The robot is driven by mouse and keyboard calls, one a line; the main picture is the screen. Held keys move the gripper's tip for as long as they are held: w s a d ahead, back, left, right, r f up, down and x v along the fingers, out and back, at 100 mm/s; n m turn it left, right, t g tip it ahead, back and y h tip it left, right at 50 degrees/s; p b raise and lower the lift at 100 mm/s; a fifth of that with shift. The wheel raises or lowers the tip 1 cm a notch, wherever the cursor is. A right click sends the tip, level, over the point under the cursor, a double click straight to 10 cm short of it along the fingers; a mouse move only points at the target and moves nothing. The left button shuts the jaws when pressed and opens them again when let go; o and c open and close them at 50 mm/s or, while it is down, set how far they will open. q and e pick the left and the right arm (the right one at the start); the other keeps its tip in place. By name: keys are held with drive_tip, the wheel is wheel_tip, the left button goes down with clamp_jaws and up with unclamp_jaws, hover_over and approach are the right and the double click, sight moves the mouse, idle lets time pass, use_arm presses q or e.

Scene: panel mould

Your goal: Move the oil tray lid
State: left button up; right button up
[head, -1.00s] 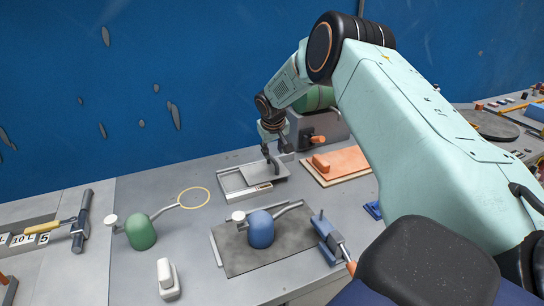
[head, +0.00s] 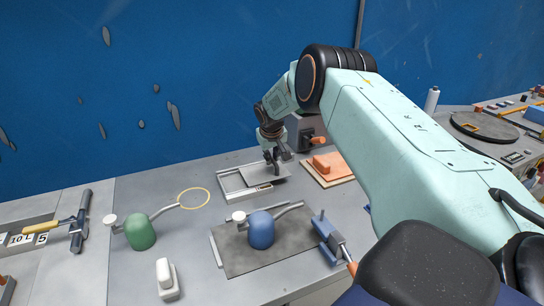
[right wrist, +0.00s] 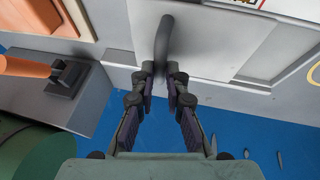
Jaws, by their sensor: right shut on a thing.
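The oil tray lid (head: 254,176) is a flat grey plate with a dark upright handle (right wrist: 163,40). It sits over the right part of the light grey oil tray (head: 228,186), and the tray's left part shows uncovered. I cannot tell whether the lid rests on the tray or is slightly raised. My right gripper (head: 271,156) reaches down from above and is shut on the lid's handle. In the right wrist view its fingertips (right wrist: 160,72) close on both sides of the handle. My left gripper is not in view.
An orange block (head: 328,161) on a board lies right of the tray. A grey machine with an orange handle (head: 316,141) stands behind. In front are a green oil can (head: 140,232), a blue oil can (head: 261,230) on a dark mat and a yellow ring (head: 194,207).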

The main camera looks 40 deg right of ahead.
drive_tip(key=shift+s+d, duration=0.1)
clamp_jaws()
drive_tip(key=d, duration=0.2)
drive_tip(key=s+d+b, duration=0.1)
drive_tip(key=d, duration=0.1)
drive_tip(key=s+d+b, duration=0.1)
drive_tip(key=d, duration=0.2)
drive_tip(key=shift+s+f, duration=0.1)
drive_tip(key=shift+d, duration=0.15)
drive_tip(key=shift+r, duration=0.2)
drive_tip(key=o, duration=0.6)
unclamp_jaws()
drive_tip(key=shift+s+d, duration=0.1)
drive_tip(key=shift+o, duration=0.2)
drive_tip(key=shift+f, duration=0.1)
